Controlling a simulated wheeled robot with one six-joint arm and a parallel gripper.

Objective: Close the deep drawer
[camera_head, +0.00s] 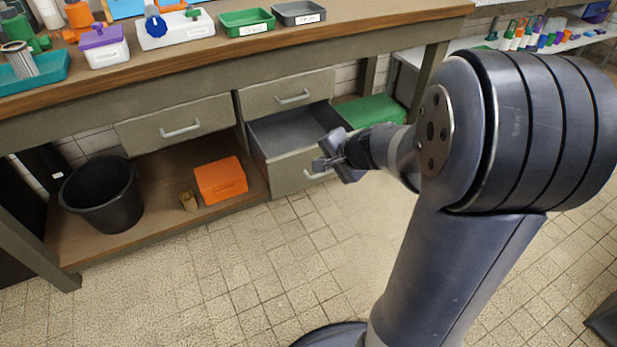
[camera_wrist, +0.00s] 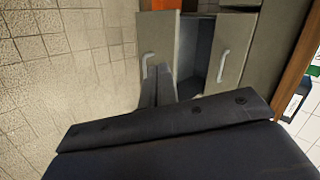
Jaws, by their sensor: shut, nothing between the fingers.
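The deep drawer (camera_head: 289,176) is the lower right one under the bench. It stands pulled out, with its grey inside visible and looking empty. Its front also shows in the wrist view (camera_wrist: 158,32), with a pale handle (camera_wrist: 147,62). My gripper (camera_head: 321,164) is at the right part of the drawer front, by the handle. In the wrist view the two fingers (camera_wrist: 158,70) lie together, pointing at the front beside the handle. They are shut and hold nothing. I cannot tell whether they touch the front. My gripper hides part of the handle in the head view.
A shallow drawer (camera_head: 290,95) above and a left drawer (camera_head: 178,127) are shut. A black bin (camera_head: 103,197) and an orange box (camera_head: 220,180) stand on the lower shelf. A green box (camera_head: 372,110) is right of the drawer. The tiled floor in front is clear.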

